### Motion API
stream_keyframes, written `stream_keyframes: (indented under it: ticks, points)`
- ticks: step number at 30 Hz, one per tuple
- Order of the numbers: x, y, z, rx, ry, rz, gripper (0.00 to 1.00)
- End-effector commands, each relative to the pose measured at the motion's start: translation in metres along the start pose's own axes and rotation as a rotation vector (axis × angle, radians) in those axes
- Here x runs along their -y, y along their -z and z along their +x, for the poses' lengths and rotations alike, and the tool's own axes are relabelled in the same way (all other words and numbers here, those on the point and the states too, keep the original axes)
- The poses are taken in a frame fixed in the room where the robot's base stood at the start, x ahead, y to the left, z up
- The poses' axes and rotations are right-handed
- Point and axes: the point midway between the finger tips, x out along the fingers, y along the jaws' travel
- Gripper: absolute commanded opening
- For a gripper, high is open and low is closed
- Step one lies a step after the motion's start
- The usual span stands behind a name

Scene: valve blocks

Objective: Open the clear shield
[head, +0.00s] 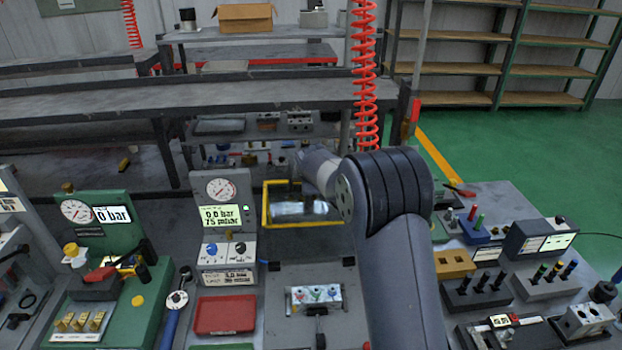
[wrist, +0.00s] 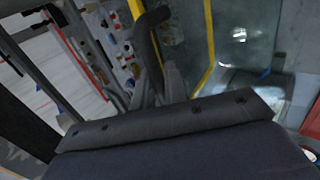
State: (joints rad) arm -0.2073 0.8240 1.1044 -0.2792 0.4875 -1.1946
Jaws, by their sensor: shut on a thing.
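The clear shield is a see-through pane in a yellow frame (head: 265,205), just right of the grey gauge panel in the head view. My arm covers its right part there. In the wrist view the clear pane (wrist: 240,65) fills the upper right, with the yellow frame (wrist: 210,35) along its left side. A dark curved handle (wrist: 148,38) stands beside the frame. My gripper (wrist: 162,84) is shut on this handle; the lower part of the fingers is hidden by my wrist. In the head view my fingers are hidden. I cannot tell the shield's exact angle.
The grey gauge panel (head: 221,208) stands close left of the shield. Fixtures and black-handled valve blocks (head: 478,290) crowd the bench at right. A red coiled hose (head: 367,90) hangs behind my arm.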

Motion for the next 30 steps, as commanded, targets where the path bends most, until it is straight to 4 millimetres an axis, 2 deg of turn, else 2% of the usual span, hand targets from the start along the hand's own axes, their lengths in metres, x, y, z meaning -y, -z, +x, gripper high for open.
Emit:
stream_keyframes:
  ticks: [3,12,26,27,30]
  points:
    - [-0.008,-0.002,0.007,0.0,0.024,0.0,0.0]
    - [-0.013,-0.001,0.017,-0.008,0.068,-0.004,0.0]
    - [-0.013,0.0,0.018,-0.011,0.073,-0.004,0.0]
    - [-0.013,0.0,0.018,-0.011,0.073,-0.004,0.15]
    - [-0.013,0.001,0.018,-0.011,0.074,-0.004,0.23]
